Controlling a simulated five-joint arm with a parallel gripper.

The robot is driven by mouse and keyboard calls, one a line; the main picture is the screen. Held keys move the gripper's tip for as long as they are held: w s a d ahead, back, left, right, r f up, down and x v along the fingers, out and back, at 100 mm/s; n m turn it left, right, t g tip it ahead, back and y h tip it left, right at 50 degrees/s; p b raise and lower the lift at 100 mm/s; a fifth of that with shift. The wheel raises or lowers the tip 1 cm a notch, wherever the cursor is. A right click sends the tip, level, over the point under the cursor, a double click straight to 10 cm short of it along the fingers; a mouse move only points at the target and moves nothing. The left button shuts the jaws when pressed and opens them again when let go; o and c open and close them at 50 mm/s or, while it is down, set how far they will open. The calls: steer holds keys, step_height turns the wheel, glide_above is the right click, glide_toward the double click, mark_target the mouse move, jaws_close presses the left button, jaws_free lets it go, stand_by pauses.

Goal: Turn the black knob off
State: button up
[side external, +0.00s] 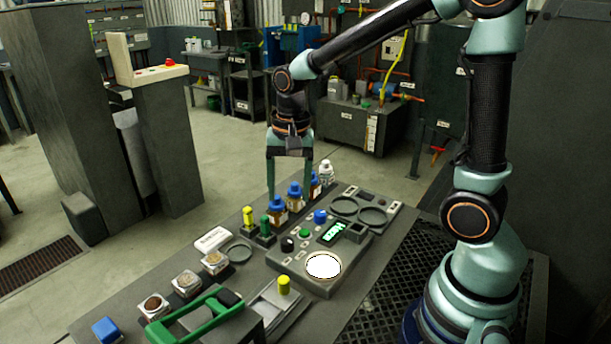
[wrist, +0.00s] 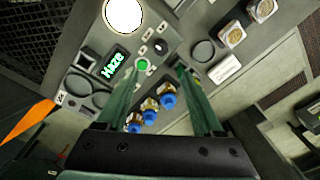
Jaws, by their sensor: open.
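The black knob (side external: 287,244) sits upright on the grey control panel (side external: 292,265), left of a green button (side external: 305,233). In the wrist view the black knob (wrist: 161,46) shows beyond my fingertips, uncovered. Its pointer marking is too small to read. My gripper (side external: 289,194) points down above the far side of the bench, behind the knob and near the bottles. Its two fingers are apart with nothing held between them, and they also show in the wrist view (wrist: 160,70).
Blue-capped bottles (side external: 278,211) stand close to my fingers. Yellow (side external: 248,216) and green (side external: 265,226) upright pieces stand left of the panel. Jars (side external: 186,284) are nearer the front left.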

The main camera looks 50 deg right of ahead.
mark_target(289, 240)
steer(key=shift+m, duration=0.3)
steer(key=f, duration=1.2)
steer(key=shift+w+a+f, duration=0.15)
steer(key=shift+w+f, duration=0.25)
jaws_close()
steer(key=n, duration=1.1)
steer(key=shift+s+n+g, duration=0.1)
steer(key=shift+n+g, duration=0.3)
